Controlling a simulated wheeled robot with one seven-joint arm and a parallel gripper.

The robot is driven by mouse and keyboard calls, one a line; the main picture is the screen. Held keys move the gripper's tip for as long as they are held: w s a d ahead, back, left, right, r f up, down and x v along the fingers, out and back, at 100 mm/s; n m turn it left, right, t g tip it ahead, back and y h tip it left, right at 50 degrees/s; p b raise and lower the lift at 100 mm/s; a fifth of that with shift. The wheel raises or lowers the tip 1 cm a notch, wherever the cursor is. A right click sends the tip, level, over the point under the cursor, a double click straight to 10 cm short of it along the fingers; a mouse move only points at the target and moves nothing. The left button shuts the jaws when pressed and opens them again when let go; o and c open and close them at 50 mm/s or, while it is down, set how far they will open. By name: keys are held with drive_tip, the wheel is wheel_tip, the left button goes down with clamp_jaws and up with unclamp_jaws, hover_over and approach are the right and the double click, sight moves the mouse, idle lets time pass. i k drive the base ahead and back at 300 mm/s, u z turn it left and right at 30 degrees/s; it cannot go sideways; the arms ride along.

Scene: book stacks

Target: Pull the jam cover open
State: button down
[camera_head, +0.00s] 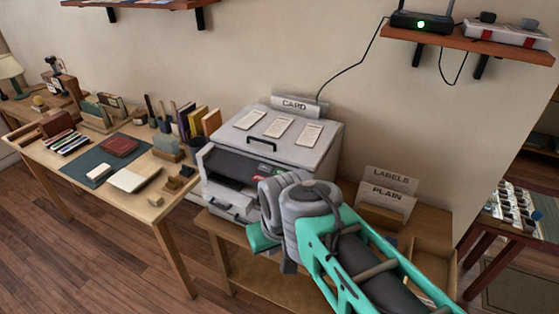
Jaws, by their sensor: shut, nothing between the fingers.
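A grey and white printer (310,152) stands on a wooden stand against the wall. Its dark front (235,168) has a recessed slot, a small red label and a handle (203,160) standing out at the left edge. A lower drawer with a dark handle (228,212) is below. I cannot tell for sure which panel is the jam cover; no front panel looks swung out. My gripper (263,238) is at the printer's lower front right, shut and empty. My wrist hides its fingertips and the printer's right front, so contact cannot be told.
Three paper slips lie on the printer's top, with a CARD sign (295,105) behind. A long desk (115,198) with books and tools stands at left. LABELS and PLAIN paper holders (388,198) are at right. A wall shelf (470,42) carries a router. Floor at lower left is clear.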

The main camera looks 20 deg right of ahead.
sight(224, 198)
drive_tip(key=u, duration=0.3)
drive_tip(key=k, duration=0.45)
drive_tip(key=u, duration=1.6)
drive_tip(key=i, duration=1)
drive_tip(key=z, duration=0.7)
